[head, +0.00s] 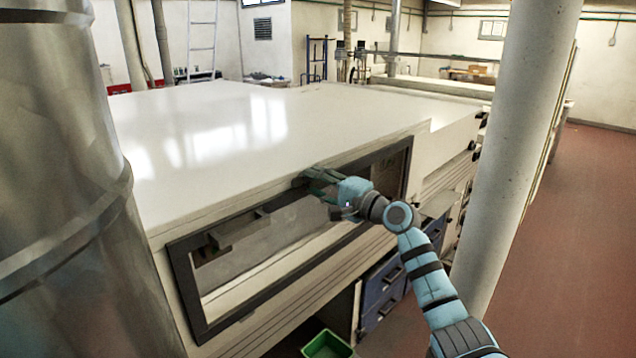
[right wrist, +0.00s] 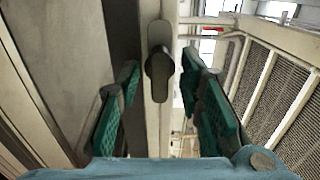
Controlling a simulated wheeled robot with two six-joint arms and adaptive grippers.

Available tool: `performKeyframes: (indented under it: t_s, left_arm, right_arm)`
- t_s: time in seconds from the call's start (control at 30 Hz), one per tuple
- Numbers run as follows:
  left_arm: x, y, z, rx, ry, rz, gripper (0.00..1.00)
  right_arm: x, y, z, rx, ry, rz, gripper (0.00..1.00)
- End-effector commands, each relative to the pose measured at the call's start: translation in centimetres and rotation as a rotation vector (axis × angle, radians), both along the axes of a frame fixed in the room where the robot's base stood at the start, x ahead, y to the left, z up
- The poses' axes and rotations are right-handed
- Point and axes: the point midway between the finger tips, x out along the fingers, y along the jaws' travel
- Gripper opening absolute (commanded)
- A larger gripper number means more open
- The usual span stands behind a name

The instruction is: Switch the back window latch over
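The dark window latch (right wrist: 159,68) shows in the right wrist view, on a pale strip of the window frame. It has an oval plate and a rounded handle that points toward the camera. My right gripper (head: 313,179) is at the top edge of the black-framed window (head: 184,285) in the head view. In the right wrist view its teal-padded fingers (right wrist: 160,76) are spread, one pair on each side of the latch, with visible gaps. The head view mostly hides this latch behind the gripper. My left gripper is not in view.
A dark grey bracket-like part (head: 238,230) sits along the window's upper edge, left of my gripper. The white tunnel top (head: 270,110) is clear. A pale pillar (head: 520,130) stands right of my arm, and a metal duct (head: 60,170) at left. A green bin (head: 326,345) is below.

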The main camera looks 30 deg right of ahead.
Motion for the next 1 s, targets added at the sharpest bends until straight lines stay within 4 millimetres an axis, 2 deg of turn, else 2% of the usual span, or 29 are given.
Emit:
performKeyframes:
  t_s: [0.13,0.33,0.73,1.0]
  left_arm:
    - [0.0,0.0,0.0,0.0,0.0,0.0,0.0]
    - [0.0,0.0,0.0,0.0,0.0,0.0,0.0]
    - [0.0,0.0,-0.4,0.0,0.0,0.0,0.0]
    - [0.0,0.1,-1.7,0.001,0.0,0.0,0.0]
  right_arm:
    - [0.0,0.0,0.0,0.0,0.0,-0.001,0.32]
    - [0.0,-0.1,0.0,0.0,0.0,-0.001,0.0]
    - [-0.1,-0.1,-0.1,-0.028,-0.01,-0.001,0.0]
    - [-0.1,-0.1,-0.3,-0.159,-0.057,-0.001,0.0]
